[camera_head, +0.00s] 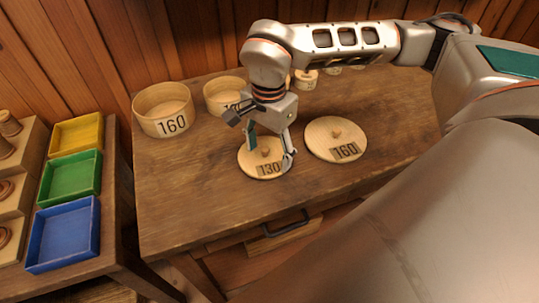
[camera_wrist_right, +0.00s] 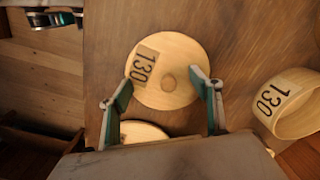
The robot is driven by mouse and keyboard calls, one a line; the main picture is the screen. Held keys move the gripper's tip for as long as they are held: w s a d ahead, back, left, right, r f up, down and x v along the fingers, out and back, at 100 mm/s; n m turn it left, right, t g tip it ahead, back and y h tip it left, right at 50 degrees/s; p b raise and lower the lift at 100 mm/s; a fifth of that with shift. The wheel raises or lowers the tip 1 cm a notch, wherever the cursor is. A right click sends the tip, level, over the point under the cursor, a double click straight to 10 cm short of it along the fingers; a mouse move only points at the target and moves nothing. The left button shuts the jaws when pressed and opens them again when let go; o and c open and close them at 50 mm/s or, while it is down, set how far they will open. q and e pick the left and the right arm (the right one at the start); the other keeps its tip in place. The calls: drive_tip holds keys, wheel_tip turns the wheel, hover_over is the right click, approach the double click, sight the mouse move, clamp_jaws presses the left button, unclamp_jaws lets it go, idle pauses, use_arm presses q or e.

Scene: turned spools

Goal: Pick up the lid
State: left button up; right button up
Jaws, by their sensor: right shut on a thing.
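The lid marked 130 (camera_head: 252,168) is a round, pale wooden disc with a small knob, near the middle of the table. My right gripper (camera_head: 268,158) comes down over it from above and is shut on it, a finger on either side. The wrist view shows the lid (camera_wrist_right: 178,95) between the two fingers at its rim. I cannot tell whether it is clear of the table. A second lid, marked 160 (camera_head: 322,143), lies flat to its right.
An open round box marked 160 (camera_head: 163,108) stands back left. A box marked 130 (camera_wrist_right: 290,103) stands beside it, partly behind my arm. Small containers (camera_head: 306,80) stand farther back. Yellow (camera_head: 76,133), green (camera_head: 70,178) and blue (camera_head: 63,235) trays sit left. The table's front left is clear.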

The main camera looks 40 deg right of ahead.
use_arm(q)
drive_tip(key=shift+f, duration=0.15)
use_arm(e)
drive_tip(key=shift+f, duration=0.45)
drive_tip(key=shift+r, duration=0.2)
drive_tip(key=shift+w+r, duration=0.25)
drive_tip(key=shift+r, duration=0.85)
clamp_jaws()
wheel_tip(320, 180, up, 16)
drive_tip(key=p, duration=0.2)
drive_tip(key=n, duration=1.3)
hover_over(252, 152)
wheel_tip(252, 152, down, 13)
drive_tip(key=shift+d+r, duration=0.15)
use_arm(q)
drive_tip(key=shift+d+r, duration=0.2)
drive_tip(key=shift+r, duration=0.65)
use_arm(e)
drive_tip(key=shift+f+n, duration=0.7)
drive_tip(key=shift+n, duration=0.2)
